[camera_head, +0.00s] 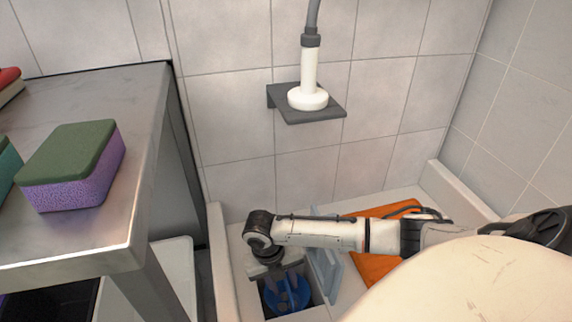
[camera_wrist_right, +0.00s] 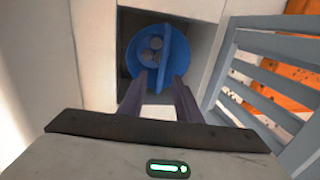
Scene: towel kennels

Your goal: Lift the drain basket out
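The blue drain basket (camera_head: 287,296) sits down in a square drain opening in the floor of the tiled bay. In the right wrist view the round basket (camera_wrist_right: 147,50) shows with a straight blue bar (camera_wrist_right: 163,62) across its top. My right gripper (camera_wrist_right: 160,84) points down at it, with its two fingers apart. The near end of the bar shows between the fingertips; I cannot tell whether they touch it. In the head view the right gripper (camera_head: 277,278) is over the opening and partly hides the basket. My left gripper is not in view.
A blue-grey slatted grate (camera_wrist_right: 262,75) stands tilted beside the opening, close to my right gripper. An orange cloth (camera_head: 372,267) lies beyond it. A metal table (camera_head: 100,235) with a purple-green sponge (camera_head: 75,165) is at left. A shower head (camera_head: 308,95) rests on a wall shelf.

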